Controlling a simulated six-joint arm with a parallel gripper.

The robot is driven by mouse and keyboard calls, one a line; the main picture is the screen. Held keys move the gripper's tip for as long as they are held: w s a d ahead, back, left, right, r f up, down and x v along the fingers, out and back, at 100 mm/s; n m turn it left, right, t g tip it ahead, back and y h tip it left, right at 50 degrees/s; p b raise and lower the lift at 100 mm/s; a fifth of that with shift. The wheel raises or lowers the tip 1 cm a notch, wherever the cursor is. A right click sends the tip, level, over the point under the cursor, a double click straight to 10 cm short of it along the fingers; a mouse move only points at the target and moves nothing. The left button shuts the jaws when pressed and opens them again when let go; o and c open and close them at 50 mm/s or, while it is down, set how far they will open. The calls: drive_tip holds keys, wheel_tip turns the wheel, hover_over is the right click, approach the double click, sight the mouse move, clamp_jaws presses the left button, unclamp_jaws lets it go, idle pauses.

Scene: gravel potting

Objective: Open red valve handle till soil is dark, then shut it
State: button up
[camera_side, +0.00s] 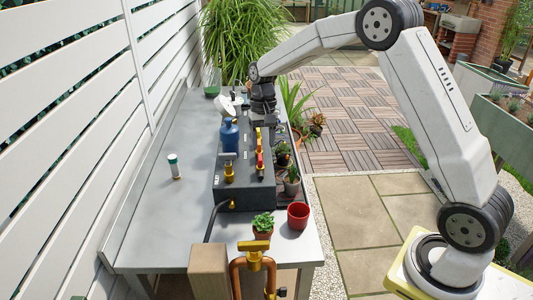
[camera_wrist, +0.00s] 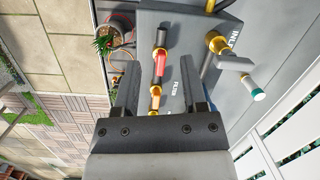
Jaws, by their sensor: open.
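A red part (camera_side: 259,158) with brass ends lies along the top of the dark grey block (camera_side: 240,192). In the wrist view the red part (camera_wrist: 160,65) sits between dark and brass fittings, beside the label "FILTER"; I cannot tell whether it is the valve handle. My gripper (camera_side: 261,121) is over the far part of the block. In the wrist view my gripper (camera_wrist: 161,88) is open, its fingers on either side of the line of the red part, with nothing seen held. The soil's shade cannot be made out.
A brass valve (camera_wrist: 217,44) stands by the label "INLET". A blue bottle (camera_side: 229,136) is on the block. A white, green-capped cylinder (camera_side: 174,167) stands on the bench. A red pot (camera_side: 298,217) and a small succulent (camera_side: 263,222) are at the near edge. The left bench is mostly clear.

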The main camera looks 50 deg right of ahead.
drive_tip(key=m+g+y, duration=0.1)
drive_tip(key=m, duration=0.1)
hover_over(260, 156)
drive_tip(key=w+d, duration=0.1)
drive_tip(key=shift+w+f, duration=0.1)
drive_tip(key=shift+f, duration=0.05)
drive_tip(key=shift+w+d+m+g+y, duration=0.3)
drive_tip(key=shift+w+d+m+g, duration=0.15)
drive_tip(key=shift+d, duration=0.2)
drive_tip(key=shift+x, duration=3.85)
drive_tip(key=shift+w, duration=0.1)
clamp_jaws()
